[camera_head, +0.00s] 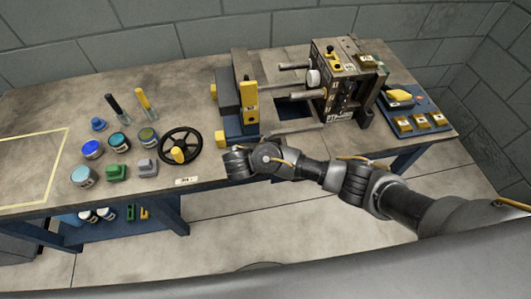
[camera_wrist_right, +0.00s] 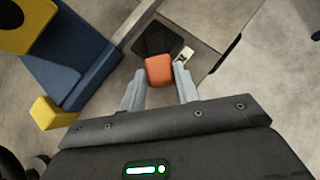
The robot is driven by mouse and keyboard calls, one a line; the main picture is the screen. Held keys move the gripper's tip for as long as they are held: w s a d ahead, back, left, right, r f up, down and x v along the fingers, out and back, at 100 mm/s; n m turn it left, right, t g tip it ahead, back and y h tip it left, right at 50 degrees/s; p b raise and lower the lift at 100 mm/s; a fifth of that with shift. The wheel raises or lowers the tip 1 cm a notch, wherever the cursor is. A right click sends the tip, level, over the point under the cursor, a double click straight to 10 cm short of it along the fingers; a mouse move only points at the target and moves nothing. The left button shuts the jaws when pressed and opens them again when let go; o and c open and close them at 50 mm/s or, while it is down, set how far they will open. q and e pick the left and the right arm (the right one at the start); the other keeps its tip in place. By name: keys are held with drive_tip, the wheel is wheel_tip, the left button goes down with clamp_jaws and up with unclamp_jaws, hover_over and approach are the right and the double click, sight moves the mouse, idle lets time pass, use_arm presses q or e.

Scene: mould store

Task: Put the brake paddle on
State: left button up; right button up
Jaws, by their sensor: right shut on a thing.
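In the right wrist view an orange block-like piece (camera_wrist_right: 159,70), which I take to be the brake paddle, sits between the fingertips of my right gripper (camera_wrist_right: 160,88). The gripper is shut on it. A dark square plate (camera_wrist_right: 160,36) lies just beyond the orange piece, and a small pale label (camera_wrist_right: 184,56) is beside it. In the head view my right gripper (camera_head: 228,162) is at the bench's front edge, below the blue and yellow machine part; the paddle is hidden there. Its on or off position cannot be told. My left gripper is not in view.
The bench (camera_head: 55,115) carries a black handwheel (camera_head: 181,146) left of the gripper, and several pots and small blocks farther left. A clamp-like machine (camera_head: 240,110) with a yellow block (camera_wrist_right: 52,112) stands close by. A mould block (camera_head: 345,80) and blue tray (camera_head: 415,118) are right.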

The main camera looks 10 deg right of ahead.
drive_tip(key=o, duration=1)
drive_tip(key=v, duration=0.5)
drive_tip(key=shift+s+a+r, duration=0.15)
drive_tip(key=shift+a+r, duration=0.05)
drive_tip(key=shift+a, duration=0.05)
drive_tip(key=p+v, duration=0.5)
drive_tip(key=p, duration=0.1)
drive_tip(key=shift+r, duration=0.1)
